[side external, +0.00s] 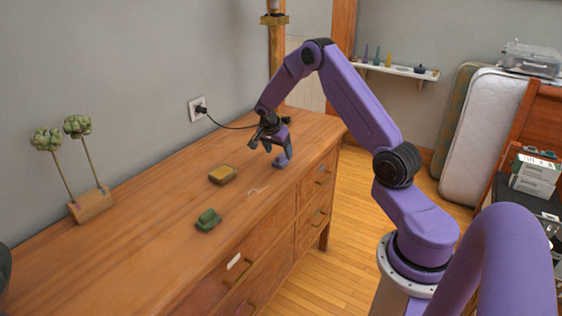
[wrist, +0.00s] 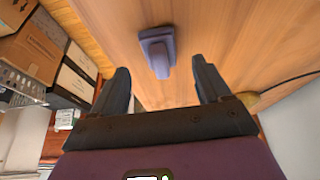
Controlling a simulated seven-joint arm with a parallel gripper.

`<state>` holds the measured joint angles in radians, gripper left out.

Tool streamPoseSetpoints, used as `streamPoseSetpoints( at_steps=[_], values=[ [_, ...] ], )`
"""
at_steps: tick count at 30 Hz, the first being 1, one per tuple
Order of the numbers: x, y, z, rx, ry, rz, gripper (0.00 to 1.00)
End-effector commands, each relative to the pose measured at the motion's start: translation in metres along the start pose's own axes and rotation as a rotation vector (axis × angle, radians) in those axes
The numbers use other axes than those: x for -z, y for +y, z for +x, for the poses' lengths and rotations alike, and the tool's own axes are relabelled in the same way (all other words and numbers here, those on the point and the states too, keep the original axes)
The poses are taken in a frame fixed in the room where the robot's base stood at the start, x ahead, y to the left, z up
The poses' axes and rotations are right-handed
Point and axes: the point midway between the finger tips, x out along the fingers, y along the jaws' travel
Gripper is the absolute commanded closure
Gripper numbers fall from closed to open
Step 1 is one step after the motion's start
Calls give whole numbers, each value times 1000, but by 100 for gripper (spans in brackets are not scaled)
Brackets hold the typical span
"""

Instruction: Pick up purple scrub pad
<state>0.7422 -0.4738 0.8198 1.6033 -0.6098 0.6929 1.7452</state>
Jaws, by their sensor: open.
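The purple scrub pad (side external: 282,161) lies on the wooden dresser top (side external: 150,222), toward the far right end and close to the front edge. In the wrist view the scrub pad (wrist: 157,47) looks like a flat base with a narrower raised grip. My gripper (side external: 267,143) is open and empty, above the dresser and close to the pad, partly in front of it in the side view. In the wrist view the pad shows just beyond the gap between the fingertips (wrist: 160,68), with no finger touching it that I can see.
A yellow-brown sponge (side external: 222,175) and a green pad (side external: 208,220) lie nearer on the dresser. A wooden stand with two green plant-like heads (side external: 90,206) stands by the wall. A black cable (side external: 232,127) runs from the wall outlet (side external: 198,107) behind my gripper.

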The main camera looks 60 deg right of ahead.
Motion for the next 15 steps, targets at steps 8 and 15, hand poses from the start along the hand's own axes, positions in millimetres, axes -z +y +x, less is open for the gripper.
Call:
streamPoseSetpoints(
  at_steps=[8,15],
  values=[
    [4,0,36,-1,0,0,23],
    [4,0,41,0,0,0,23]
  ],
)
